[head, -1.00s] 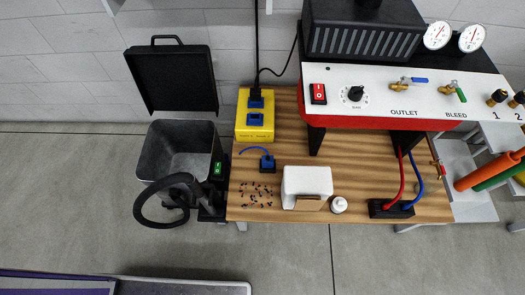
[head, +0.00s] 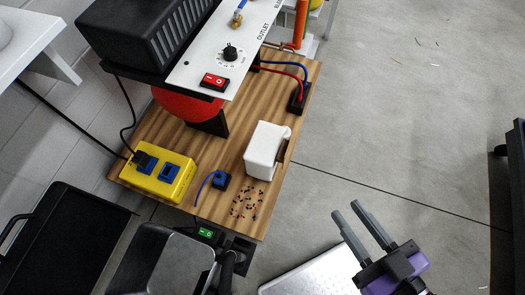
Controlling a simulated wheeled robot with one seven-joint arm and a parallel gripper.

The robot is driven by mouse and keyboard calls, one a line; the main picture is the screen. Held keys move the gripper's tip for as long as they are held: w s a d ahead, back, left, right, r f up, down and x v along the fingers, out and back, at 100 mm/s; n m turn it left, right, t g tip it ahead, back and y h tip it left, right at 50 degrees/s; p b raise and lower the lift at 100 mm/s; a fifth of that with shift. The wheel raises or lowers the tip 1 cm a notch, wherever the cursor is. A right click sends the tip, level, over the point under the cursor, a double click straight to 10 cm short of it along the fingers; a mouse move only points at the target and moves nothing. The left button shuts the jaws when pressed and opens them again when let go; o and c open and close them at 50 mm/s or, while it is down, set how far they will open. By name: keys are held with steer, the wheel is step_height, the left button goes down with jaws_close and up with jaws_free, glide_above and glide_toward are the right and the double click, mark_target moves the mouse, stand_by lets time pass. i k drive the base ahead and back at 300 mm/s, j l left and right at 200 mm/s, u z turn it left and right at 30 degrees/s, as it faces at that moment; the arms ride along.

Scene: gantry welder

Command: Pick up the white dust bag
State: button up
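The white dust bag (head: 262,152) stands on the wooden bench top, close to its edge, with a brown collar or flap (head: 284,150) on the side facing the open floor. My gripper (head: 347,209) is at the lower right, over the floor and well apart from the bag. Its two long grey fingers are parallel with a gap between them, and nothing is held.
The bench (head: 228,165) also carries scattered small bits (head: 246,202), a blue clip-like part (head: 221,181), a yellow socket box (head: 158,176) and a white control panel (head: 228,50). An open dark bin (head: 160,262) stands below. The floor at right is mostly clear.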

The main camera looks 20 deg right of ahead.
mark_target(267, 147)
steer(key=u, duration=0.9)
steer(key=i+l+u, duration=0.15)
steer(key=l+u, duration=0.25)
steer(key=l, duration=0.25)
steer(key=i+l+u, duration=0.1)
steer(key=l+u, duration=0.3)
steer(key=l, duration=0.2)
